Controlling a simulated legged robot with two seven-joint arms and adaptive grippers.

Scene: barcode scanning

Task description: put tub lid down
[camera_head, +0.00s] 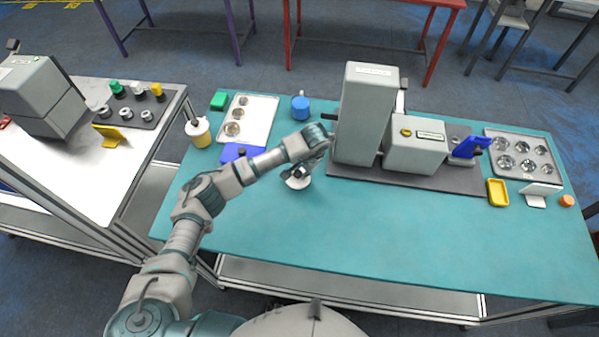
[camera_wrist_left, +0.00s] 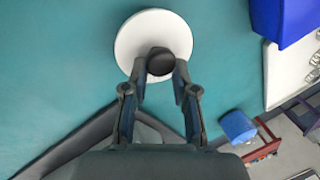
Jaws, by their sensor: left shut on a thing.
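A round white lid (camera_head: 298,183) with a dark knob is at my left gripper (camera_head: 303,170), over the teal table left of the grey machine. In the left wrist view the white disc (camera_wrist_left: 140,32) shows fully beyond the fingertips. Both fingers of the left gripper (camera_wrist_left: 162,76) close on its dark knob (camera_wrist_left: 160,62). The lid looks roughly flat and low over the table; I cannot tell whether it touches. A white-topped yellowish tub (camera_head: 201,138) stands at the table's left edge. My right gripper is not in view.
The grey machine (camera_head: 365,120) stands right of the lid on a dark base. A blue box (camera_head: 233,152) and a metal tray (camera_head: 262,108) lie to the left and behind. A blue cup (camera_head: 300,108) stands behind. The table's front (camera_head: 400,225) is clear.

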